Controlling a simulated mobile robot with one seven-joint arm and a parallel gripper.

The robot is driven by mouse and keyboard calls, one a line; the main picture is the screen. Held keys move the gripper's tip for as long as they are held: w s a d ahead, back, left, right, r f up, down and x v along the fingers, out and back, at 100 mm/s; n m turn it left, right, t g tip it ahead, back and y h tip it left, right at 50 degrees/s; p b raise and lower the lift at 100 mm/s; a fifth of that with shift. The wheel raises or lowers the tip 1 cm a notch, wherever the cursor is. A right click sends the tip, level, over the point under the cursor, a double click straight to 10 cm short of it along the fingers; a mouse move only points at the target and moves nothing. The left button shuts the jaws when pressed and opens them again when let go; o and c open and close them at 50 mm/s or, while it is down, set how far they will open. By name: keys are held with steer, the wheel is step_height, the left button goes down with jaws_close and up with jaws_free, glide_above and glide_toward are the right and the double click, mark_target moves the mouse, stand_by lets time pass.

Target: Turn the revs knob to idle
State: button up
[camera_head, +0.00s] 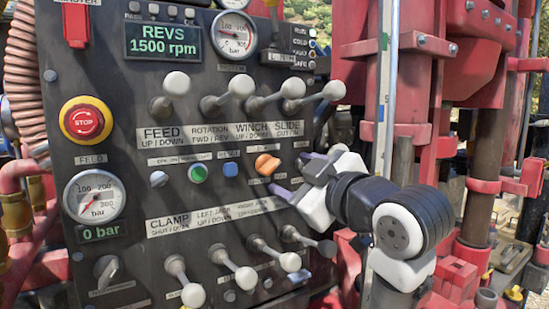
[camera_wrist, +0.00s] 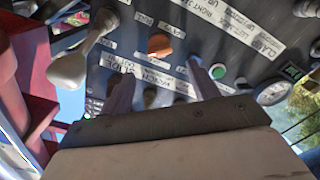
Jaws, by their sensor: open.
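An orange knob (camera_head: 267,164) sits on the dark control panel (camera_head: 330,172), right of a blue button. The small label above it is too small to read, so I cannot tell from lettering that it is the revs knob. A display (camera_head: 163,40) at the top reads REVS 1500 rpm. My gripper (camera_head: 290,172) is open and empty just right of the orange knob, its two fingers pointing at the panel. In the wrist view the orange knob (camera_wrist: 159,44) appears beyond and between the fingertips (camera_wrist: 163,68), apart from both.
White-tipped levers stick out above (camera_head: 240,84) and below (camera_head: 245,277) the knob row. A red stop button (camera_head: 83,122) and a pressure gauge (camera_head: 94,197) are at left. A green button (camera_head: 198,174) and blue button (camera_head: 231,169) are near the knob. Red machinery stands at right.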

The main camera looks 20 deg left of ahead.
mark_target(273, 167)
steer(key=p+x, duration=0.2)
steer(key=x, duration=0.5)
steer(key=c, duration=1)
